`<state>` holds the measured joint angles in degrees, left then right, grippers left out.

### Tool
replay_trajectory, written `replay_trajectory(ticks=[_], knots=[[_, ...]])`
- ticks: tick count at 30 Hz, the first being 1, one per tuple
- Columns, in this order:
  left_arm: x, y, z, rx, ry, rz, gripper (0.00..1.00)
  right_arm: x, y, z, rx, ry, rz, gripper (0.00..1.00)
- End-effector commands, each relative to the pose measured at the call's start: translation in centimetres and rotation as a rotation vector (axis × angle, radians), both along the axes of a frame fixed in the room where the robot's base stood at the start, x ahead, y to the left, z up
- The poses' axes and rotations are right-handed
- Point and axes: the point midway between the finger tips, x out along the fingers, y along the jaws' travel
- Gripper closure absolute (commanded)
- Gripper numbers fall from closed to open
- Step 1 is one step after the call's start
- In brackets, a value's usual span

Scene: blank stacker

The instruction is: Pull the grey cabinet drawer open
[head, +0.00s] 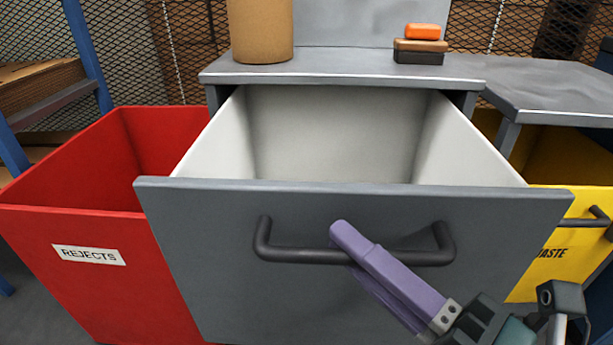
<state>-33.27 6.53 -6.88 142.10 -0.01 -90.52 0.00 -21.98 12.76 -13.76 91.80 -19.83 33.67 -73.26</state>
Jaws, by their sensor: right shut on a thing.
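The grey cabinet drawer (200,225) stands pulled out from under the grey worktop, with its pale, empty inside (330,130) in view. A dark bar handle (290,255) runs across its front. My left gripper is not in view.
A red bin (60,225) marked REJECTS stands close along the drawer's left side. A yellow bin (545,265) with a dark handle is on the right. The grey worktop (340,68) holds a brown cylinder (261,30) and a small stack of blocks (420,45).

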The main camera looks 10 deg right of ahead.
Motion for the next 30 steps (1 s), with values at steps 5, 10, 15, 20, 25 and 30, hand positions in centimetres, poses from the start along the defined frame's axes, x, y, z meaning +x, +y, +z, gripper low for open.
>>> replay_trajectory(ticks=[5,10,15,20,25,30], knots=[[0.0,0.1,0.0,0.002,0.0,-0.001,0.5,0.0,0.0,0.0,0.0,-0.002,0.001,0.77],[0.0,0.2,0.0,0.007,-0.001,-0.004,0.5,0.0,0.0,0.0,-0.001,-0.001,0.001,0.58],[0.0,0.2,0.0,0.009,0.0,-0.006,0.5,0.0,0.0,0.0,0.0,0.0,0.0,0.53],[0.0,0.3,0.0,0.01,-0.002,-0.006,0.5,-0.2,-0.1,-0.1,0.0,0.001,0.0,0.53],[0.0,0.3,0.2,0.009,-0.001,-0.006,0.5,-2.2,-1.2,-0.4,-0.001,0.004,0.0,0.53],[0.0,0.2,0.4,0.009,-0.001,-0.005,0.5,-5.3,-3.0,-0.9,-0.002,0.006,-0.001,0.53]])
